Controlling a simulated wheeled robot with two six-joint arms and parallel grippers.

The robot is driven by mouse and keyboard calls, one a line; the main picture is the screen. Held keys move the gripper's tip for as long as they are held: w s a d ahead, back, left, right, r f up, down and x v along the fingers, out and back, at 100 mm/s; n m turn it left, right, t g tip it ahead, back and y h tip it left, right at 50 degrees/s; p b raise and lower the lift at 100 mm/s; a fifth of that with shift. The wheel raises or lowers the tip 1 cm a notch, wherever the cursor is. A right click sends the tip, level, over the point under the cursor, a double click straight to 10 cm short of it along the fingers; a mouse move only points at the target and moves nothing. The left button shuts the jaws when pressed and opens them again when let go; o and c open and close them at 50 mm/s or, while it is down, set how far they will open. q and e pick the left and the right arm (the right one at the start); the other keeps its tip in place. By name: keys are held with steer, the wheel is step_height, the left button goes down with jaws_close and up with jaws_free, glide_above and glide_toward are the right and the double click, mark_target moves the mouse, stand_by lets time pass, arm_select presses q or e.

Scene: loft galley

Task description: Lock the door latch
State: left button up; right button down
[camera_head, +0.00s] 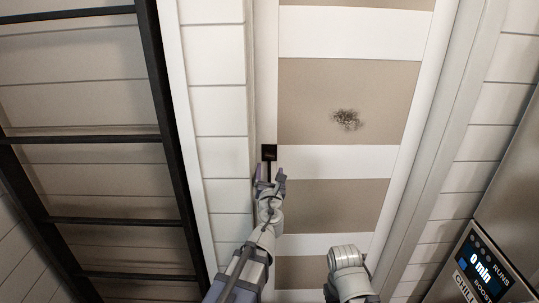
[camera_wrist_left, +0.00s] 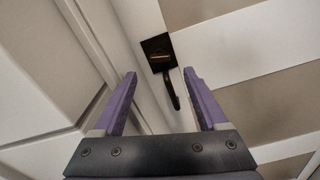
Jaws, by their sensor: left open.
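The door (camera_head: 345,90) has beige and white bands and looks flush in its frame. A small black latch plate (camera_head: 269,152) sits on its left edge. In the left wrist view, the latch plate (camera_wrist_left: 155,45) carries a small brassy bar, and a dark curved handle (camera_wrist_left: 171,88) hangs below it. My left gripper (camera_head: 270,172) is open, just below the plate in the head view. In the wrist view its purple fingers (camera_wrist_left: 160,73) stand apart, with the handle between them in the picture. I cannot tell whether they touch it. My right gripper is not visible.
A black-framed rack or ladder (camera_head: 165,100) stands left of the door against the panelled wall (camera_head: 217,105). A steel appliance with a lit display (camera_head: 480,268) stands at the lower right. A dark smudge (camera_head: 346,119) marks the door.

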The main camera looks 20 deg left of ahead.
mark_target(270, 156)
arm_select(q)
steer(key=shift+w, duration=0.15)
steer(key=x, duration=0.7)
steer(key=shift+w+a, duration=0.15)
steer(key=shift+w, duration=0.2)
jaws_close()
stand_by(0.4)
